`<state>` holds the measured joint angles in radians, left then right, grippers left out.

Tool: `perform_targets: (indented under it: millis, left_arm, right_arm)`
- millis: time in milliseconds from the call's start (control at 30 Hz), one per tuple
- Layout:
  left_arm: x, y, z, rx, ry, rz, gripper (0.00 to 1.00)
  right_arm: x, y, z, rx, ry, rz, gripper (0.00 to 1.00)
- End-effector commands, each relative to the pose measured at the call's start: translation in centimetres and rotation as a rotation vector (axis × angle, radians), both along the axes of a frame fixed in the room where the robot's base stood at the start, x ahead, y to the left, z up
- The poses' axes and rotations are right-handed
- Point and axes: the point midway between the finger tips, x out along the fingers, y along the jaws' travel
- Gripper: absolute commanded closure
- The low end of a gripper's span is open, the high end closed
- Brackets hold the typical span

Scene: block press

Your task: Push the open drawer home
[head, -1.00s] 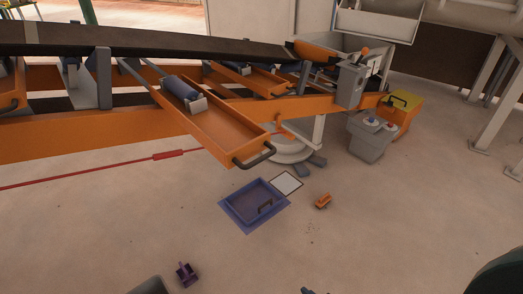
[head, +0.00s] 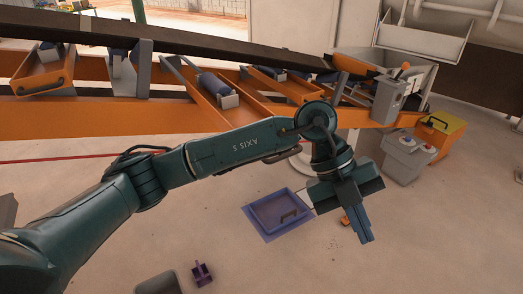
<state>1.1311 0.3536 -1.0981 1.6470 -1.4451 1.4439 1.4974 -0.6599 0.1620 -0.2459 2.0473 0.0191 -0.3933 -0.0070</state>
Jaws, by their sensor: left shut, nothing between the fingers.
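The open orange drawer (head: 205,107) slants out from the orange frame under the dark conveyor in the head view. A blue roller (head: 214,84) lies at its inner end. My left arm crosses in front of its outer end, so its front and handle are hidden. My left gripper (head: 366,240) is shut and empty. It points down, to the right of the drawer and over the floor, apart from it. My right gripper is not in view.
Another orange drawer (head: 45,76) is at the left and one (head: 275,84) at the right of the open one. A blue tray (head: 270,234) and a purple part (head: 202,274) lie on the floor. The floor at lower right is clear.

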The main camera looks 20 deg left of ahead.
Motion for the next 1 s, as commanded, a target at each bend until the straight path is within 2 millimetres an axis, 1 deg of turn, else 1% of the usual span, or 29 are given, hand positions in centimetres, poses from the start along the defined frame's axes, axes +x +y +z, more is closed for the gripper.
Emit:
perform_targets:
  millis: [33, 67, 100, 167, 200, 233, 300, 333, 400, 500, 567, 667, 867, 1000]
  left_arm:
    - [2.4, 2.5, 0.2, 0.172, -0.084, 0.055, 1.00]
    - [3.6, 4.1, 0.5, 0.269, -0.125, 0.095, 1.00]
    - [5.1, 6.1, 1.1, 0.388, -0.175, 0.158, 1.00]
    - [7.2, 9.1, 2.6, 0.542, -0.249, 0.259, 1.00]
    - [8.2, 10.8, 3.7, 0.627, -0.292, 0.327, 1.00]
    - [8.9, 12.0, 4.5, 0.684, -0.321, 0.377, 1.00]
    - [10.1, 14.3, 6.4, 0.786, -0.376, 0.479, 1.00]
    - [10.4, 15.1, 7.1, 0.817, -0.393, 0.515, 1.00]
    - [10.9, 16.4, 8.3, 0.871, -0.423, 0.578, 1.00]
    - [11.2, 17.3, 8.8, 0.906, -0.441, 0.621, 1.00]
    - [11.4, 17.6, 8.5, 0.911, -0.443, 0.627, 1.00]
    - [11.6, 18.0, 7.2, 0.911, -0.440, 0.625, 1.00]
    - [12.6, 19.2, 3.3, 0.909, -0.438, 0.623, 1.00]
    - [13.2, 20.0, 0.6, 0.909, -0.438, 0.621, 1.00]
  right_arm:
    - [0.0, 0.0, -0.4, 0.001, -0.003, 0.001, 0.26]
    - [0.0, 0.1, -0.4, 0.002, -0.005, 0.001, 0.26]
    - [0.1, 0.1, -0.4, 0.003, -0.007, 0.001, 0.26]
    - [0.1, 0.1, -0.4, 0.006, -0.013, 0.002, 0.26]
    - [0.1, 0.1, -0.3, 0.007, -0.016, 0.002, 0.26]
    - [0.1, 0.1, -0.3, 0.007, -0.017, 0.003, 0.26]
    - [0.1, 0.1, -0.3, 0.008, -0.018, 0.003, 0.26]
    - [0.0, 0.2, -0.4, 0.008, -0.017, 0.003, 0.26]
    - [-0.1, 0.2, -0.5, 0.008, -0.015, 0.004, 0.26]
    - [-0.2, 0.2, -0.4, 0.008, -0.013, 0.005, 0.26]
    - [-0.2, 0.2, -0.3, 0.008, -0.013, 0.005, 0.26]
    - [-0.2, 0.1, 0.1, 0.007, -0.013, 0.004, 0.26]
    - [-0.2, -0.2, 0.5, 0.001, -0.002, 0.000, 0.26]
    - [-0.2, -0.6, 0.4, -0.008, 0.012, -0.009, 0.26]
